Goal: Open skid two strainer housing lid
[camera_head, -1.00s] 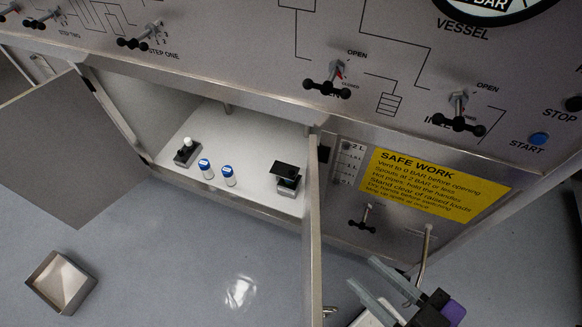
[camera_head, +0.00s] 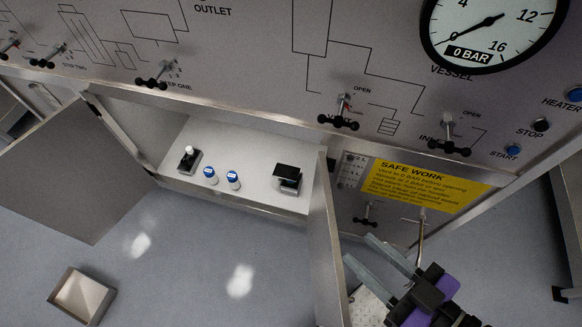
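My gripper (camera_head: 359,248) is at the lower right of the head view, with its two grey fingers apart and nothing between them. It is beside an open cabinet door (camera_head: 326,250), in front of the panel's lower right part. I cannot pick out anything marked as the skid two strainer housing or its lid. A small grey block with a black top (camera_head: 287,178) stands on the cabinet shelf, left of the door; I cannot tell what it is.
Two blue-capped vials (camera_head: 222,178) and a white-knobbed black item (camera_head: 189,158) stand on the shelf (camera_head: 255,160). Another open door (camera_head: 80,165) is at left. An open box (camera_head: 82,296) lies on the floor. Valve handles line the panel; the gauge (camera_head: 490,28) reads 0 BAR.

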